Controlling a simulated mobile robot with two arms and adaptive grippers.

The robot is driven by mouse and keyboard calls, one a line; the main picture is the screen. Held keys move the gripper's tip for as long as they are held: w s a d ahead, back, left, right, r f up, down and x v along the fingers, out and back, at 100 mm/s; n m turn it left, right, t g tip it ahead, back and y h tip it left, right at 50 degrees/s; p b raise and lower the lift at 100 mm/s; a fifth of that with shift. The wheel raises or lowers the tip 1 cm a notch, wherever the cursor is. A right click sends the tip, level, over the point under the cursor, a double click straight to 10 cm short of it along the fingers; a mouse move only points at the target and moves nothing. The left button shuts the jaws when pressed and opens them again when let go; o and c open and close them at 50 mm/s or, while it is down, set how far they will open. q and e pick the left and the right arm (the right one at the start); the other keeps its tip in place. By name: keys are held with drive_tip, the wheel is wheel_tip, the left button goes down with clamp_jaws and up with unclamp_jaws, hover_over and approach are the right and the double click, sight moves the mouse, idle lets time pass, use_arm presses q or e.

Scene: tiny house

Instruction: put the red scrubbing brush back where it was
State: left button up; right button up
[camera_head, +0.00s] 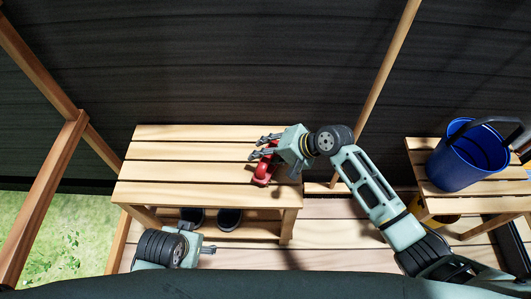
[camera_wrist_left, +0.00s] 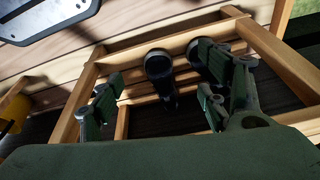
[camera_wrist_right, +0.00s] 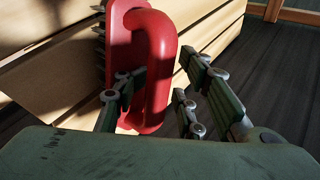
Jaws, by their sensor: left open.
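The red scrubbing brush (camera_head: 264,168) is at the slatted wooden bench (camera_head: 160,172), toward its right end. In the right wrist view the brush (camera_wrist_right: 160,50) shows its looped handle, with its bristles toward the wooden slats. My right gripper (camera_head: 262,147) is at the brush, with fingers on either side of one bar of the handle; firm contact is not clear. My left gripper (camera_head: 210,250) is low in front of the bench, open and empty. In the left wrist view its fingers (camera_wrist_left: 170,95) are spread, with dark boots (camera_wrist_left: 160,68) beyond them.
A blue bucket (camera_head: 458,165) stands on a smaller slatted stool (camera_head: 420,160) at the right. The dark boots (camera_head: 229,218) are on the bench's lower shelf. Wooden posts (camera_head: 45,195) stand at the left, beside grass. A dark wall rises behind the bench. The bench's left top is clear.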

drive_tip(key=shift+r, duration=0.15)
drive_tip(key=shift+s+d+r, duration=0.1)
drive_tip(key=shift+d+r, duration=0.1)
drive_tip(key=shift+r, duration=0.05)
use_arm(q)
wheel_tip(320, 180, down, 10)
drive_tip(key=s+p, duration=0.2)
drive_tip(key=p, duration=0.1)
drive_tip(key=shift+s+f+g, duration=0.2)
drive_tip(key=shift+s+g, duration=0.1)
use_arm(e)
drive_tip(key=v, duration=1.1)
use_arm(q)
drive_tip(key=shift+a, duration=0.1)
use_arm(e)
drive_tip(key=shift+s+r, duration=0.1)
drive_tip(key=shift+r, duration=0.05)
